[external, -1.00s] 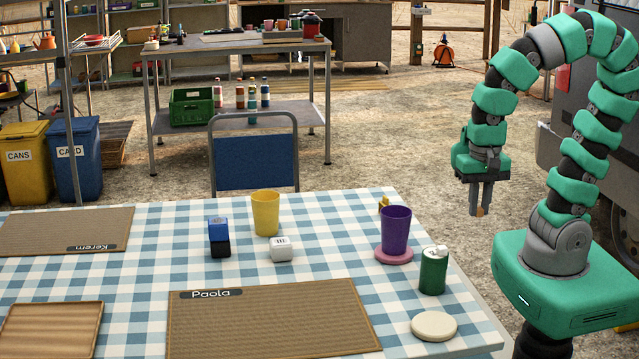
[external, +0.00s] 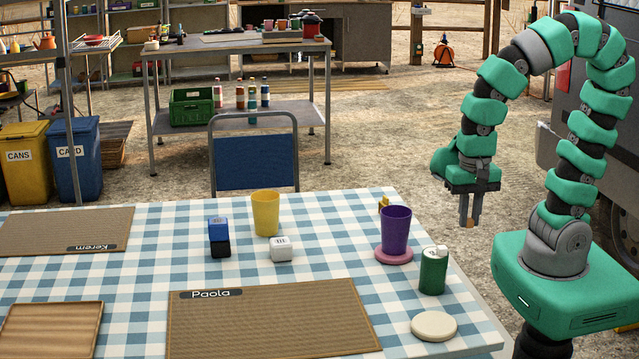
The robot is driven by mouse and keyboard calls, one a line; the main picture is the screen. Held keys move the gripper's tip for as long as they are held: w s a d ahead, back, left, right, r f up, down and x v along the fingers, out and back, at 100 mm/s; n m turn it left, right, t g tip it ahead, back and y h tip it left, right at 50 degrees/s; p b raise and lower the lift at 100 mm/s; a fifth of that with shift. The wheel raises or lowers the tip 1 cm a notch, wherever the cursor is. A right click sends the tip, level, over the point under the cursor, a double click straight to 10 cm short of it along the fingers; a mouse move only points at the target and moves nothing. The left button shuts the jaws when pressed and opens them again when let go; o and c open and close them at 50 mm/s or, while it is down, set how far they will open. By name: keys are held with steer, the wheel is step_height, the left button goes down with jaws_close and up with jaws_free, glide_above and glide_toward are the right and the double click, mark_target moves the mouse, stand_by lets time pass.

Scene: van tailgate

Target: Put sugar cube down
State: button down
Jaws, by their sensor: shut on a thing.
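My gripper (external: 470,212) points down in the air, to the right of the checked table (external: 150,232). It is shut on a small brown piece, which I take for the sugar cube (external: 469,223); only a bit of it shows between the fingertips. In the picture the gripper is right of the purple cup (external: 396,228), which stands on a pink coaster (external: 394,257), and above the green can (external: 433,272). How far it is from the table edge in depth is hard to tell.
A round cream disc (external: 433,326) lies at the front right. The Paola mat (external: 270,322) is bare.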

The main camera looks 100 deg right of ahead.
steer(key=b, duration=0.2)
glide_above(429, 251)
steer(key=shift+f, duration=0.45)
step_height(429, 251, down, 4)
steer(key=shift+r+b, duration=0.2)
steer(key=shift+b, duration=0.35)
steer(key=c, duration=1.4)
jaws_free()
steer(key=shift+o, duration=0.2)
step_height(429, 251, up, 12)
steer(key=p, duration=0.3)
steer(key=shift+r, duration=0.1)
